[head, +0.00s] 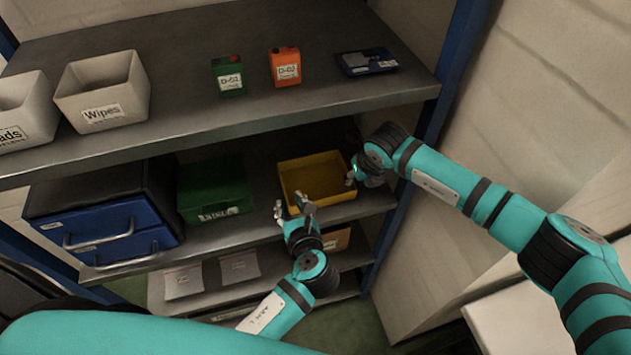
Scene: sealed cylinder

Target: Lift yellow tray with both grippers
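The yellow tray (316,174) sits on the middle shelf, at its right end, and looks empty. My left gripper (291,203) is in front of the tray's front-left corner. Its fingers are spread apart with nothing seen between them, and one overlaps the tray's front wall in the picture. My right gripper (352,172) is at the tray's right side, close to the right wall. Its fingers are small and partly hidden, so I cannot tell whether they are open or whether they touch the tray.
A green bin (212,187) stands left of the tray, and a blue drawer box (108,228) further left. The upper shelf (200,115) overhangs the middle one. A blue rack post (440,95) and a pale wall (530,120) bound the right side.

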